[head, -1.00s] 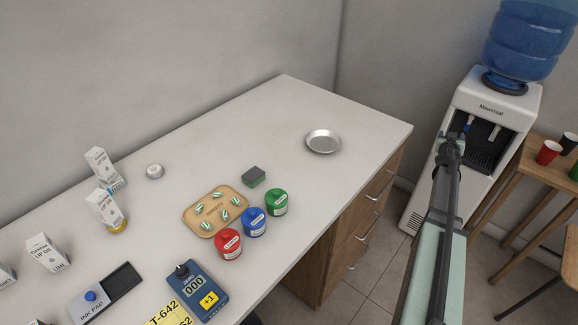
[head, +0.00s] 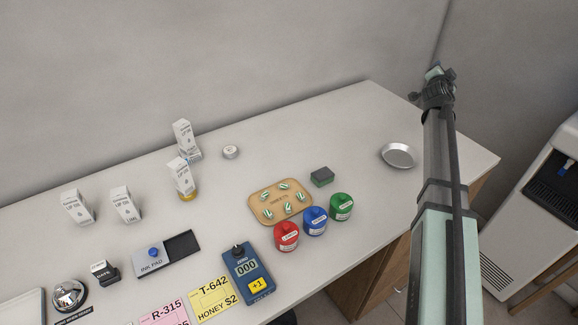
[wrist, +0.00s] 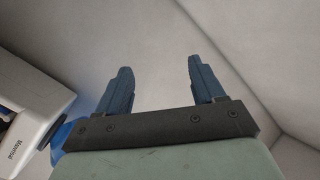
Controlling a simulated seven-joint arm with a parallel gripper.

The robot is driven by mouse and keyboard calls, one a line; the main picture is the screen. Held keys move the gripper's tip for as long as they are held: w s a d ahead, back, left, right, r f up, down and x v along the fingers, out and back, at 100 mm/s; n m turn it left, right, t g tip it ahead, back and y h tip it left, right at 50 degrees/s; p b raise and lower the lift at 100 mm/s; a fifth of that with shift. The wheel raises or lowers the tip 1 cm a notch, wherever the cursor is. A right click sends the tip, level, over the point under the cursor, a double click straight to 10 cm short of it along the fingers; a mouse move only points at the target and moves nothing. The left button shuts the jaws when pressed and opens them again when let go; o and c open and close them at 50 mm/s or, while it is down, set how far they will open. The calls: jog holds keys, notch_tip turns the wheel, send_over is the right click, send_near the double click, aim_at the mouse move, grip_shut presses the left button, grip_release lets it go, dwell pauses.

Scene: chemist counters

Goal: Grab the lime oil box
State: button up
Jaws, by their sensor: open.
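Several white lip oil boxes stand on the left half of the counter. The front one on the right of its pair, likely the lime oil box (head: 125,204), stands upright; its lettering seemed to read lime in the earlier head frame, but is too small now. My gripper (head: 436,72) is raised at the upper right, far from the boxes. In the wrist view my gripper (wrist: 155,72) is open and empty, with two blue fingers apart.
Between the arm and the boxes lie a pill tray (head: 280,217), red (head: 286,238), blue (head: 315,222) and green jars (head: 341,208), and a metal dish (head: 398,154). An ink pad (head: 155,257), bell (head: 69,295) and blue counter device (head: 248,275) are nearer. A water dispenser (head: 545,210) stands right.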

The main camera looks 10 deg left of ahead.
jog(key=s+a+f+m+g+y, duration=0.1)
jog(key=s+a+g+y, duration=0.15)
jog(key=a, duration=1.15)
jog(key=s+a+m+g+y, duration=0.1)
jog(key=s+a+y, duration=0.15)
jog(key=a, duration=1.25)
jog(key=s+a+g+y, duration=0.2)
jog(key=s+a, duration=0.4)
jog(key=a, duration=0.5)
jog(key=s+a+g+y, duration=0.2)
jog(key=s+a, duration=0.5)
jog(key=a, duration=0.4)
jog(key=n+g, duration=0.2)
jog(key=g, duration=1)
send_near(122, 203)
jog(key=shift+t, duration=0.25)
jog(key=x, duration=0.3)
jog(key=w+x, duration=0.1)
jog(key=x, duration=0.1)
jog(key=shift+a+f, duration=0.35)
jog(key=shift+a, duration=0.1)
jog(key=shift+x, duration=3.25)
jog(key=shift+a+r, duration=0.1)
jog(key=shift+r, duration=0.05)
jog(key=c, duration=1.1)
